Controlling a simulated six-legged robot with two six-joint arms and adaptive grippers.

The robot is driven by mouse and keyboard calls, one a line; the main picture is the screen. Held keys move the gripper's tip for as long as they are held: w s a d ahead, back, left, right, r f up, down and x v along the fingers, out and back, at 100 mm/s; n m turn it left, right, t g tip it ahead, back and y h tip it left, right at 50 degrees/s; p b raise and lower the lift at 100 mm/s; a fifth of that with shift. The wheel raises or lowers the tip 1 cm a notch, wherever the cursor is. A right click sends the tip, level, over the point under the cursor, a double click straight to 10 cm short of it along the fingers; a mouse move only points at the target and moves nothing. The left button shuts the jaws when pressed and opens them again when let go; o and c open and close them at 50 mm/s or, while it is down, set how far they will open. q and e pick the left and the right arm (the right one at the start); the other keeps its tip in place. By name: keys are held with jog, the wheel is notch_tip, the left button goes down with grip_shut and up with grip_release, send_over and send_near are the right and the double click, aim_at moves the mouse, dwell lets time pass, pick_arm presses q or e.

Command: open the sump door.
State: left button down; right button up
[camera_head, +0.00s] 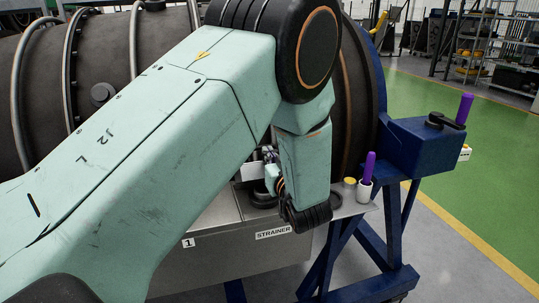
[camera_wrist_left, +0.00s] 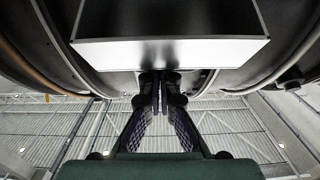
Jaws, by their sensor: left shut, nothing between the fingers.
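In the left wrist view a grey box with a bright, flat front panel (camera_wrist_left: 170,53) hangs beside the dark curved engine casing. It looks like the sump door, but no label shows on it there. My left gripper (camera_wrist_left: 160,82) is shut and empty, with its fingertips close to the panel's lower edge in that picture. I cannot tell whether they touch it. In the head view my left arm covers most of this area, and only a pale piece of a panel (camera_head: 253,172) shows beside my wrist. My right gripper is in neither view.
A grey metal bench marked STRAINER (camera_head: 230,258) stands below the engine casing (camera_head: 100,92). A white cup (camera_head: 364,192) with a purple-handled tool and a small yellow-topped pot (camera_head: 350,184) stand on its right end. A blue stand (camera_head: 422,145) is at right, with green floor beyond.

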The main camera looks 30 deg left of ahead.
pick_arm(q)
jog(key=shift+w, duration=0.1)
jog(key=shift+a, duration=0.1)
jog(key=shift+s+r, duration=0.25)
jog(key=shift+s, duration=0.1)
jog(key=shift+w+f, duration=0.1)
jog(key=shift+w, duration=0.2)
jog(key=shift+w+p, duration=0.15)
jog(key=shift+p, duration=0.35)
jog(key=shift+a+r+h+p, duration=0.3)
jog(key=shift+r+p, duration=0.25)
jog(key=shift+p, duration=0.2)
jog(key=shift+w+a+r+g+h+p, duration=0.2)
jog(key=shift+w+a+g+h+p, duration=0.25)
jog(key=shift+p, duration=0.35)
jog(key=w+a+r+g+h+p, duration=0.1)
jog(key=w+a+g+h+p, duration=0.2)
jog(key=p, duration=0.9)
jog(key=shift+w+a+r, duration=0.35)
jog(key=shift+w+a, duration=0.85)
jog(key=shift+a, duration=0.5)
